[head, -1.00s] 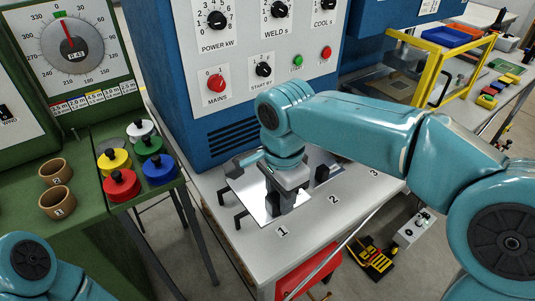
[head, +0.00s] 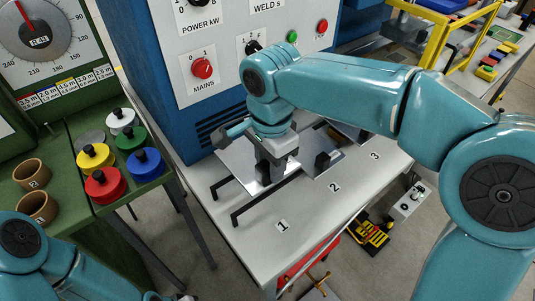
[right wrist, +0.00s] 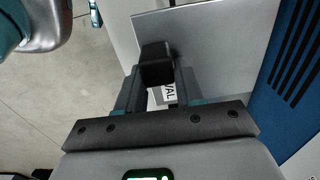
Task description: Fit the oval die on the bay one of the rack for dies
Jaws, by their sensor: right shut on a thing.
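The oval die is a flat, shiny metal plate (head: 238,160) with a dark block handle (right wrist: 156,62). Part of its label, ending in "VAL", shows in the right wrist view. My right gripper (head: 272,176) is shut on the handle, and the plate extends behind and to both sides of it. The rack for dies is a pale bench top (head: 312,224) with bays marked 1, 2 and 3. Two black rails (head: 252,206) of bay one stick out in front of the plate; their back parts are hidden. I cannot tell whether the plate touches them. My left gripper is out of view.
Another plate with a black handle (head: 322,161) sits at bay two, close to my right gripper. A blue control cabinet (head: 150,85) stands behind the bench. Colored knobbed weights (head: 146,164) and two tan rings (head: 37,206) sit on the green machine at left.

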